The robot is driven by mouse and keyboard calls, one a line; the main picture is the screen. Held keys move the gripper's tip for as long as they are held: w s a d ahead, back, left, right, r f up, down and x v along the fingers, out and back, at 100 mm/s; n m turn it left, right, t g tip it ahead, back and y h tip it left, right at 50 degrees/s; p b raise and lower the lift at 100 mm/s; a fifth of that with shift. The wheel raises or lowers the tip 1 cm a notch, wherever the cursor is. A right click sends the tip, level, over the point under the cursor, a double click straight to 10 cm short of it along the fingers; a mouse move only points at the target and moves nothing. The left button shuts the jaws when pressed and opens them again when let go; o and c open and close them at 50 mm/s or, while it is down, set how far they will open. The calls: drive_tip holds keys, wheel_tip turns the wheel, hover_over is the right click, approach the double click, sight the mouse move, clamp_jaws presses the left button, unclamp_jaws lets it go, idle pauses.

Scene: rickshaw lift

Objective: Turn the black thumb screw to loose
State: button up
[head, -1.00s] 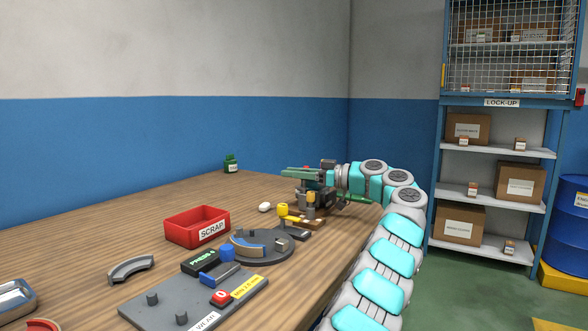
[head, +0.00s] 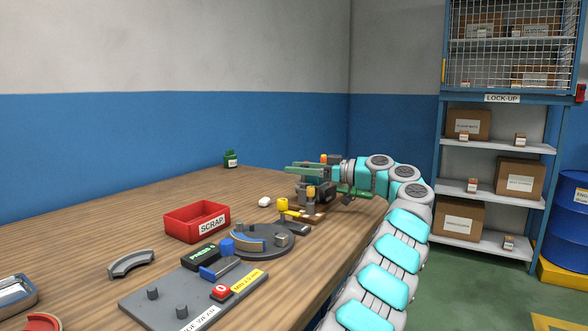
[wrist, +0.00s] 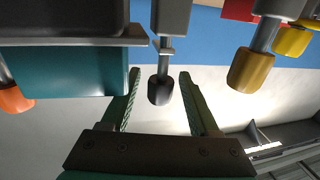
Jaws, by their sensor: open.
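In the wrist view, which appears upside down, the black thumb screw (wrist: 160,91) has a dark round knob on a grey shaft. It lies between the two green fingers of my open gripper (wrist: 160,74), with a visible gap on each side. A gold-brown knob (wrist: 250,70) and a yellow knob (wrist: 292,40) stand to the right, outside the jaws. An orange knob (wrist: 14,98) and a teal block (wrist: 65,70) are to the left. In the head view my arm reaches a small fixture at the table's far right, where the thumb screw cannot be made out.
A yellow knob (head: 283,204) and gold knob (head: 311,192) show on the fixture. A red scrap bin (head: 184,227), a round grey plate (head: 275,251) and a grey panel (head: 185,300) with a red button lie nearer.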

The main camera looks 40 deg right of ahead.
drive_tip(key=v, duration=0.6)
drive_tip(key=shift+s+d, duration=0.2)
idle(0.4)
